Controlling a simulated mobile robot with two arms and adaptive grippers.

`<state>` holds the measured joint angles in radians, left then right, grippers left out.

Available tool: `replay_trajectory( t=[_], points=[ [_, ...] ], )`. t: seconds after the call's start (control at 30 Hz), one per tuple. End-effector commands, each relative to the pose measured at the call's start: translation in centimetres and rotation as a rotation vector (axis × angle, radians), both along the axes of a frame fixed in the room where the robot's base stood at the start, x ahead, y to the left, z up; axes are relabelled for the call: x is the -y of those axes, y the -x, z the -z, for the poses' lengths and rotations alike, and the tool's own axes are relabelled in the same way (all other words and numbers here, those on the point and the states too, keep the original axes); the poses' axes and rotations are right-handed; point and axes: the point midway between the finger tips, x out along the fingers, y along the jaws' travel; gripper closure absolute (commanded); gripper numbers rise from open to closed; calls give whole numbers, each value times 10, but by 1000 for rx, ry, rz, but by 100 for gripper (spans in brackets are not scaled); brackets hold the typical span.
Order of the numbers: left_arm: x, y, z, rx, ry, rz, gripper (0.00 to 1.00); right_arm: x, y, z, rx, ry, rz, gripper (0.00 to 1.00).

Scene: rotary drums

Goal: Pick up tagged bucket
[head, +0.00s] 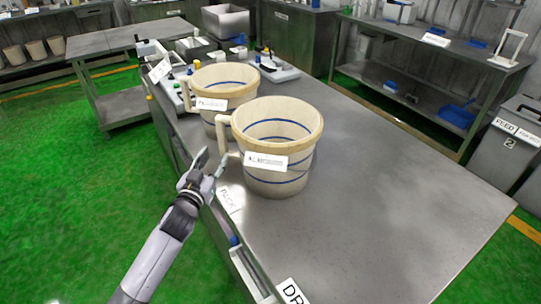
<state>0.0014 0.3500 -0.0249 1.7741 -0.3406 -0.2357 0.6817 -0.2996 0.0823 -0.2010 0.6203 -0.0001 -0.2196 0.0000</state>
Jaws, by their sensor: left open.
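Two cream buckets with blue stripes and white tags stand upright on the metal table (400,215). The nearer bucket (268,183) has a tag that seems to start with "AL"; the rest is too small to read. Its handle is on its left side. The farther bucket (235,78) stands behind and to the left, its tag also unreadable. My left gripper (212,163) is open and empty at the table's left edge, just left of the nearer bucket's handle. I cannot tell whether it touches the handle. My right gripper is not in view.
Small equipment with coloured knobs (178,85) and a scale-like device (277,68) stand at the table's far end. The table's right and near parts are clear. Shelving (440,95) stands at the back right, and grey bins (512,150) at the right edge.

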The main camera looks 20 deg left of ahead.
Motion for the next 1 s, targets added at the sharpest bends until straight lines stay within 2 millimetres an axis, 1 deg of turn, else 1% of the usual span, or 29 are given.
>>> replay_trajectory(
  t=[0.03,0.27,0.4,0.5,0.57,0.67,0.87,1.0],
  points=[
    [-1,-7,-1,0,0,-1,58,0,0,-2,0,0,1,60],
    [0,-22,-2,-1,2,-1,58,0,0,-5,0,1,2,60],
    [3,-44,-7,0,3,-1,58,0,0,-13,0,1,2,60],
    [2,-57,-5,-1,1,-1,58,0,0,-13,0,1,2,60],
    [2,-62,-4,-2,2,-1,58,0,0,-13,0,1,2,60],
    [2,-66,-4,-2,1,-1,58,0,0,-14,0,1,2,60],
    [2,-66,-3,-2,1,0,58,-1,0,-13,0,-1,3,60],
    [2,-66,-3,-2,1,0,68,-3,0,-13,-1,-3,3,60]
  ],
)
